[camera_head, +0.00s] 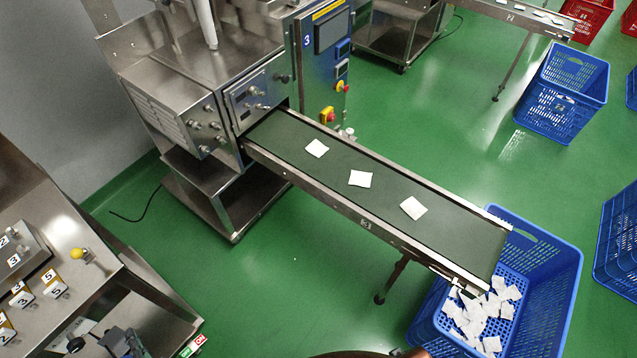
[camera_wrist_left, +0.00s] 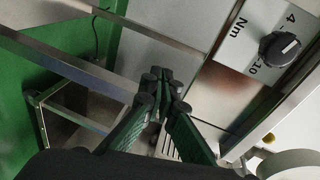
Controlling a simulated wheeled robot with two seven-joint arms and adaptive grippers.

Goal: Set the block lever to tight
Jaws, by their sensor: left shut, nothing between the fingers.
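A small lever with a yellow ball end (camera_head: 77,254) stands on the metal bench at the lower left of the head view, beside a metal block (camera_head: 22,262). I cannot read any tight marking by it. My left gripper (camera_head: 120,343) is low at the left of the head view, nearer than the lever and apart from it. In the left wrist view its dark fingers (camera_wrist_left: 158,85) are shut with nothing between them. A small yellow shape (camera_wrist_left: 268,138) at the right is partly hidden there. My right gripper is out of view.
A black dial (camera_wrist_left: 279,48) on a plate marked Nm is right of the fingers. Numbered blocks (camera_head: 51,283) stand on the bench (camera_head: 95,290). A conveyor (camera_head: 335,180) carries white teabags to a blue crate (camera_head: 560,270). Green floor lies open between bench and conveyor.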

